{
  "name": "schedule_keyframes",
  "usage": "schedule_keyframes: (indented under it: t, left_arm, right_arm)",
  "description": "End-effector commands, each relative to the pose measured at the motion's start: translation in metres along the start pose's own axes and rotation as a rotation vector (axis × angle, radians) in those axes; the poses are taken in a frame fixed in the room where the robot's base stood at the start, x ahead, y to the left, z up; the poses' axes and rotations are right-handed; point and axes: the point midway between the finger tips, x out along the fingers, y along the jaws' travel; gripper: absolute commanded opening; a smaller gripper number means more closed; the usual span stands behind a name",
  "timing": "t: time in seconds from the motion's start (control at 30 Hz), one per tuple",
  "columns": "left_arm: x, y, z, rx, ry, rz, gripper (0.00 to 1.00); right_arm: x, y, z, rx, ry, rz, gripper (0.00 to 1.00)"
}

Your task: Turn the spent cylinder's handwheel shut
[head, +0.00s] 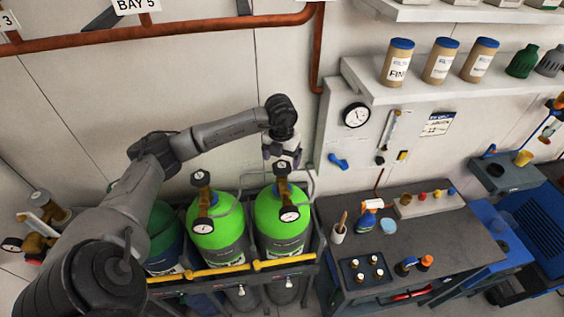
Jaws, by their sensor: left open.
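Two bright green cylinders stand in a rack, a left one (215,244) and a right one (282,232). A darker green and blue cylinder (163,246) stands to their left, partly hidden by my arm. Each bright green cylinder has a brass valve and a round gauge on top. A valve top (200,178) shows on the left one. Which cylinder is spent I cannot tell. My left gripper (283,160) is open, pointing down at the valve top (282,169) of the right green cylinder. Whether it touches the handwheel I cannot tell. My right gripper is out of view.
A yellow rack bar (232,269) runs before the cylinders. A dark workbench (420,235) at right holds a spray bottle (368,215) and small parts. A wall panel with a gauge (356,115) and a shelf of canisters (437,60) are behind. A copper pipe (317,50) runs down the wall.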

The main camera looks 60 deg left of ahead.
Motion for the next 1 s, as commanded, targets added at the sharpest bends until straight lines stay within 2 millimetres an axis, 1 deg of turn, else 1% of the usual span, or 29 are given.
schedule_keyframes:
  t: [0.1, 0.3, 0.47, 0.7, 0.77, 1.0]
  left_arm:
    - [0.014, -0.001, -0.001, 0.0, 0.003, -0.001, 0.89]
    - [0.029, 0.0, 0.0, 0.001, 0.002, -0.001, 0.89]
    - [0.034, 0.0, 0.0, 0.001, 0.0, -0.001, 0.89]
    - [0.034, 0.0, 0.0, 0.001, 0.0, -0.001, 0.89]
    - [0.034, 0.0, 0.0, 0.001, 0.0, -0.001, 0.84]
    - [0.034, 0.0, 0.0, 0.001, 0.0, -0.001, 0.61]
  right_arm:
    - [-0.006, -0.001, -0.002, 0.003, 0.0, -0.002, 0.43]
    - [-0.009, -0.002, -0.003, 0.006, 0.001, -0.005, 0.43]
    - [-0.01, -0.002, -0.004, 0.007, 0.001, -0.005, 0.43]
    - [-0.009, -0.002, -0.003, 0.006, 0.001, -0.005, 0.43]
    - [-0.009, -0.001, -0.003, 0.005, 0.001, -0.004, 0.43]
    - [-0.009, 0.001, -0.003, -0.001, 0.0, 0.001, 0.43]
